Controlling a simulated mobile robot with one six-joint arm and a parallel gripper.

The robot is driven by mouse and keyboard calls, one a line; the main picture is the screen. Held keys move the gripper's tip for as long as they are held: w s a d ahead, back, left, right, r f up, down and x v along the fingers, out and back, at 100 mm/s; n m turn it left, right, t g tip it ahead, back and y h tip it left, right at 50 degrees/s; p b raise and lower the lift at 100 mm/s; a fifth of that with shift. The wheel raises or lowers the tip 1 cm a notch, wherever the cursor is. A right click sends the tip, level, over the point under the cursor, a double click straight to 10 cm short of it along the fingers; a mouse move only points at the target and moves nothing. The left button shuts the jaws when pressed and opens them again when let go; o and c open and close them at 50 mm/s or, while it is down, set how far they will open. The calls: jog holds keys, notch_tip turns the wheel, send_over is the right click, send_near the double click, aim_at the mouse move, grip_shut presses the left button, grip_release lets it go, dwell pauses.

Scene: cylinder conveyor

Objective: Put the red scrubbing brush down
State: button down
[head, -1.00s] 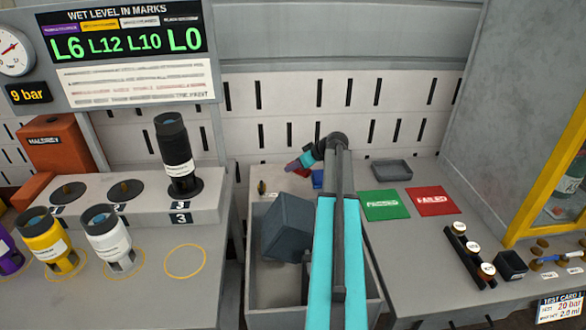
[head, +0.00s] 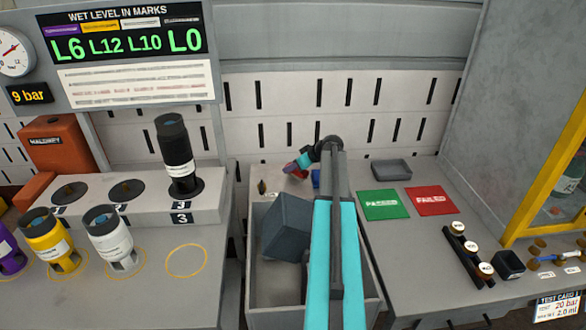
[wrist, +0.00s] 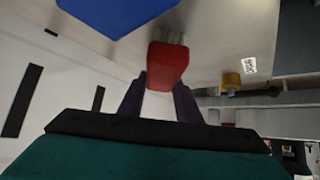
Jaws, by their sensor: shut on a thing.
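The red scrubbing brush (wrist: 168,65) is between the two dark fingers of my gripper (wrist: 161,84) in the wrist view. The gripper is shut on it, and pale bristles show at the brush's far end. In the head view the brush (head: 290,168) is a small red shape at the back of the counter, just left of my gripper (head: 300,163). Whether the bristles touch the surface below is not clear.
A blue object (head: 316,179) is close to the brush; it also shows in the wrist view (wrist: 118,12). A sink (head: 256,290) with a dark grey box (head: 286,228) is in front. A grey tray (head: 391,169), green mat (head: 384,205) and red mat (head: 431,201) lie right.

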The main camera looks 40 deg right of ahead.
jog(key=shift+f, duration=0.65)
jog(key=shift+f, duration=0.1)
jog(key=c, duration=1.3)
grip_release()
jog(key=shift+r, duration=0.2)
jog(key=b+v, duration=0.1)
jog(key=v, duration=1.1)
jog(key=shift+b, duration=0.35)
